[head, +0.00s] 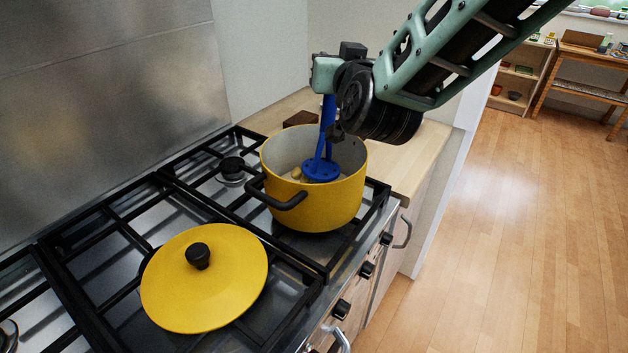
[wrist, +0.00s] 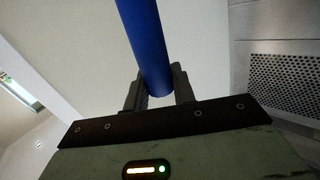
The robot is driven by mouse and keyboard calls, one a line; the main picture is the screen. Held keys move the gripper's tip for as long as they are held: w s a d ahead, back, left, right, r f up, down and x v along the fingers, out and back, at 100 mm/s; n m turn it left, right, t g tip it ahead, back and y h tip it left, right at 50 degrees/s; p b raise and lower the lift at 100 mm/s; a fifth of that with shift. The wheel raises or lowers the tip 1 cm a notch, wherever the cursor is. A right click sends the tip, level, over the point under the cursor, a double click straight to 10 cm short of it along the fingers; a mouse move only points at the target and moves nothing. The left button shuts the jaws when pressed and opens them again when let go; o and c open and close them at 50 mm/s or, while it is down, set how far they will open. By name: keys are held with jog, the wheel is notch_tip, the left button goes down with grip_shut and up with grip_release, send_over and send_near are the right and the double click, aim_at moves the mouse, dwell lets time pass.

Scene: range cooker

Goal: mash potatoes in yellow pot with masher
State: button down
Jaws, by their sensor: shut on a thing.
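The yellow pot (head: 318,211) stands on the right part of the hob, open at the top, with dark handles. The blue masher (head: 321,169) is upright inside the pot, with its round perforated head low in it. A potato piece (head: 297,173) shows beside the head; the rest of the pot's floor is hidden by the wall and the masher. My gripper (head: 330,92) is above the pot and shut on the masher's handle. In the wrist view the blue handle (wrist: 146,45) runs up between my gripper's fingers (wrist: 158,90).
The yellow lid (head: 205,283) with a black knob lies on the front left grate (head: 112,225). A wooden counter (head: 405,165) with a dark brown block (head: 299,118) is behind the pot. A metal backsplash (head: 100,90) bounds the left. Open wooden floor (head: 510,240) lies to the right.

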jog(key=shift+w+a+p, duration=0.15)
jog(key=shift+a+p, duration=0.05)
jog(key=shift+a, duration=1.25)
jog(key=shift+w+a+p, duration=0.1)
jog(key=shift+a+p, duration=0.05)
jog(key=shift+a, duration=1.3)
jog(key=shift+f+b, duration=1.7)
jog(key=shift+f, duration=0.35)
notch_tip(320, 180, up, 4)
jog(key=p, duration=0.2)
jog(key=shift+r+p, duration=0.1)
jog(key=shift+p, duration=0.2)
jog(key=s+d+r+p, duration=0.3)
jog(key=r+p, duration=0.3)
jog(key=r, duration=0.5)
jog(key=shift+d+r+p, duration=0.15)
jog(key=shift+d+p, duration=0.15)
jog(key=shift+d, duration=0.4)
